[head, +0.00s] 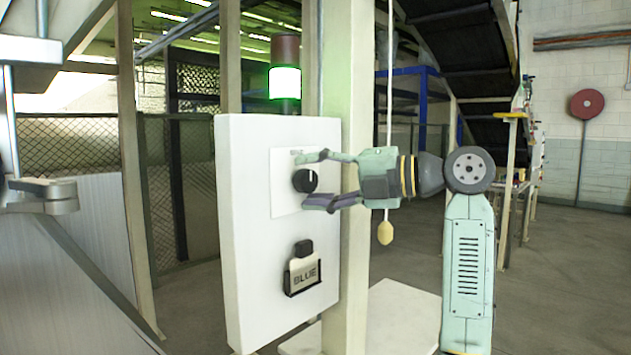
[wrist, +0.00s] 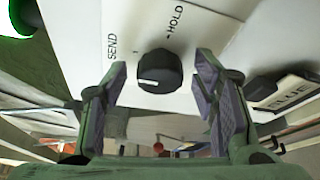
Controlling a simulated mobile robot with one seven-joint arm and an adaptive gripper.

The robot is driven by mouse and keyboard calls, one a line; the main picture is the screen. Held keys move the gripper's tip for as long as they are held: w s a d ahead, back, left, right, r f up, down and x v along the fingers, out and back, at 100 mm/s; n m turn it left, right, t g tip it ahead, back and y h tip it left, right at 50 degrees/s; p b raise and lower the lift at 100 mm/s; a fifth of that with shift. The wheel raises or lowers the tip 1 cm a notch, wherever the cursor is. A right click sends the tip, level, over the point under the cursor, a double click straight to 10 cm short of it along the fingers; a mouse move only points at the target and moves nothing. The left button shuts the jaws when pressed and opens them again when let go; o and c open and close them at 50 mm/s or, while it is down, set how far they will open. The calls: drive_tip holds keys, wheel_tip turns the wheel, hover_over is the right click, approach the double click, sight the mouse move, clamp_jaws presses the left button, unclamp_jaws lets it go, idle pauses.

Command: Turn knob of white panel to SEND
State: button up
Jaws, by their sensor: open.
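The white panel (head: 250,200) stands upright, with a black round knob (head: 305,180) on a lighter plate on its face. In the wrist view the knob (wrist: 160,72) sits below the printed words SEND (wrist: 112,46) and HOLD (wrist: 175,20), with SEND to its left and HOLD to its upper right. A white line shows on the knob, but I cannot tell surely which mark it points at. My gripper (head: 322,181) is open, facing the panel, its fingers on either side of the knob. In the wrist view both fingertips (wrist: 162,75) appear apart from it.
A black holder with a BLUE tag (head: 303,270) is mounted lower on the panel. A lit green lamp (head: 285,82) stands above and behind it. A cream post (head: 347,250) rises close beside the panel, and a cord with a yellow pull (head: 385,232) hangs near my wrist.

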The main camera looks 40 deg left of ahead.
drive_tip(key=shift+d, duration=0.1)
drive_tip(key=v, duration=1.2)
